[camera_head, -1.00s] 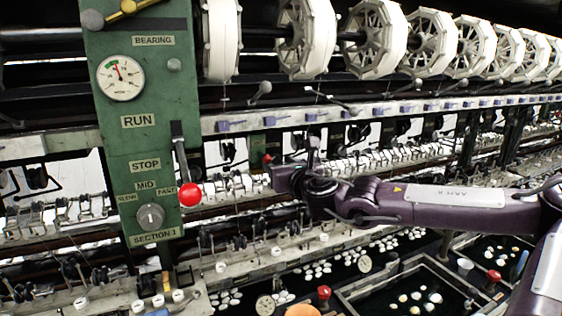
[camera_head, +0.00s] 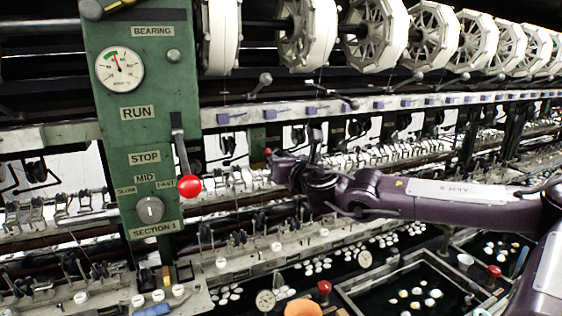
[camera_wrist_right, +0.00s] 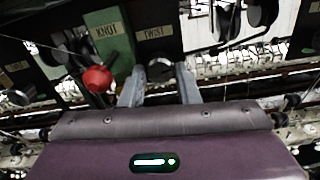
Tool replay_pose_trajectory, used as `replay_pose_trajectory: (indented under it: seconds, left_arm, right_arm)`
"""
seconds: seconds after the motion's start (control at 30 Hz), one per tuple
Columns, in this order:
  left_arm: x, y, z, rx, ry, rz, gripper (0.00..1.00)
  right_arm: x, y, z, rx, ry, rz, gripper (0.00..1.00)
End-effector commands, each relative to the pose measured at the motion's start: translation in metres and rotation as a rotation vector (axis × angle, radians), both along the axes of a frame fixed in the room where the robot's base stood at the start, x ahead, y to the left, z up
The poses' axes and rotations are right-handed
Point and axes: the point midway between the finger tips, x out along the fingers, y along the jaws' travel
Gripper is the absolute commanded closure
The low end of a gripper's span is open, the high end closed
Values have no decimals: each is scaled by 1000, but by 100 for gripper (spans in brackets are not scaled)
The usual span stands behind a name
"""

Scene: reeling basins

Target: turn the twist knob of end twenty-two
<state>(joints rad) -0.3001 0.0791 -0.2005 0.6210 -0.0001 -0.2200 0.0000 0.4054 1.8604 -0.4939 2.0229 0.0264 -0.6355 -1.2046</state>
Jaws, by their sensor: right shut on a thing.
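The twist knob (camera_wrist_right: 160,69) is a round dark knob with a light face, under a TWIST label (camera_wrist_right: 153,31) on a dark panel in the right wrist view. My right gripper (camera_wrist_right: 160,82) has one grey finger on each side of it and is shut on it. In the head view my right gripper (camera_head: 280,168) reaches in from the right to the machine's row of ends, and the knob is hidden there. No end number is readable. My left gripper is not in view.
A red ball lever (camera_wrist_right: 97,79) under a KNOT label stands close left of my fingers. In the head view a green control panel (camera_head: 140,125) with a red-tipped lever (camera_head: 189,187) stands left of my gripper. Basins (camera_head: 400,290) lie below my arm.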

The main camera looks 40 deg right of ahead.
Motion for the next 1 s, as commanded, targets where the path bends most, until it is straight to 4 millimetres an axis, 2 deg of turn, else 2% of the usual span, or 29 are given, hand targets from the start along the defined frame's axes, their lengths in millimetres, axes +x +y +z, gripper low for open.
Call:
replay_pose_trajectory:
  seconds: [1.0]
  left_arm:
    - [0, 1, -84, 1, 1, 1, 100]
  right_arm:
    - [0, 0, -3, 880, -283, 1, 94]
